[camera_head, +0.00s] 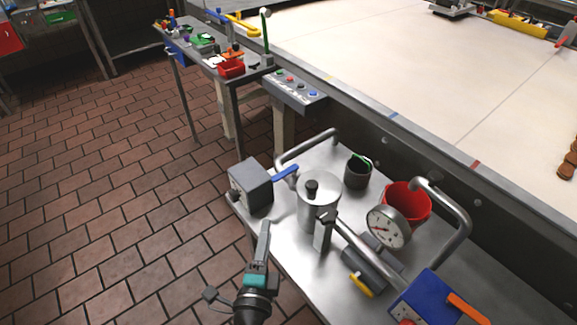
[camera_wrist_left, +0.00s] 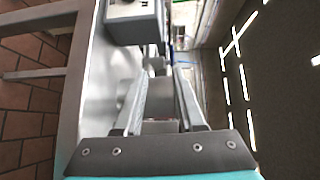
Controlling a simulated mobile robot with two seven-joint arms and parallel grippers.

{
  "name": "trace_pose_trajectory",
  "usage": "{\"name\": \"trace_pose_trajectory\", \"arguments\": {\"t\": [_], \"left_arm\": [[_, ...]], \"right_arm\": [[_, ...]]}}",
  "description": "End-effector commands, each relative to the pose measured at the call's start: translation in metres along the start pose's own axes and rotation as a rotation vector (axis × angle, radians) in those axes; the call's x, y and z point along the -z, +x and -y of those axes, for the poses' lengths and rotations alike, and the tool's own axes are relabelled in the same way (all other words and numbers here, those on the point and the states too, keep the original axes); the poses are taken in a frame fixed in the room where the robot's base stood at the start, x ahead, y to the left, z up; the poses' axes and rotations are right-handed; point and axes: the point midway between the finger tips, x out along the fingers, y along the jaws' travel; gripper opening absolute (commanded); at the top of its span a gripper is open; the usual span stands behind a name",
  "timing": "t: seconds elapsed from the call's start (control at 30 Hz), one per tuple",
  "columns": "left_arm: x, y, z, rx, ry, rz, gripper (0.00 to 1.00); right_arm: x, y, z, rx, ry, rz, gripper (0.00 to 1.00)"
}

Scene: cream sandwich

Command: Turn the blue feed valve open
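The blue feed valve handle (camera_head: 286,173) is a short blue lever on the pipework beside a grey box (camera_head: 251,188) in the head view. It slants up to the right. My left gripper (camera_head: 265,226) comes up from the bottom, below and left of the handle and apart from it. In the left wrist view, the two fingers of my left gripper (camera_wrist_left: 163,75) stand apart with nothing held between them. The grey box also shows at the top of that view (camera_wrist_left: 133,25). My right gripper is not in view.
A silver pot (camera_head: 318,203) with a black knob stands right of the handle. A dark cup (camera_head: 357,175), red bucket (camera_head: 407,200), gauge (camera_head: 388,228) and yellow lever (camera_head: 361,285) crowd the metal bench. Bent pipe rails rise behind. The brick floor at left is clear.

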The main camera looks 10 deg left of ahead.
Motion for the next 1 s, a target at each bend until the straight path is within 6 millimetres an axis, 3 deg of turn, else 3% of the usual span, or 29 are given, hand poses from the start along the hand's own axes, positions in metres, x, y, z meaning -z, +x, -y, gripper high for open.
{"name": "trace_pose_trajectory", "arguments": {"t": [0.1,0.27,0.8,1.0], "left_arm": [[0.005,0.0,0.016,0.049,0.008,-0.014,0.39],[0.006,0.013,0.02,0.057,0.011,-0.014,0.39],[0.008,0.114,0.024,0.054,0.01,-0.014,0.39],[0.008,0.139,0.024,0.053,0.01,-0.014,0.39]], "right_arm": [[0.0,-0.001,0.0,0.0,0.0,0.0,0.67],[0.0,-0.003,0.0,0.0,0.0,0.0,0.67],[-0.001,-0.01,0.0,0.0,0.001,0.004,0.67],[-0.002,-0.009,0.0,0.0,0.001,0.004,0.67]]}}
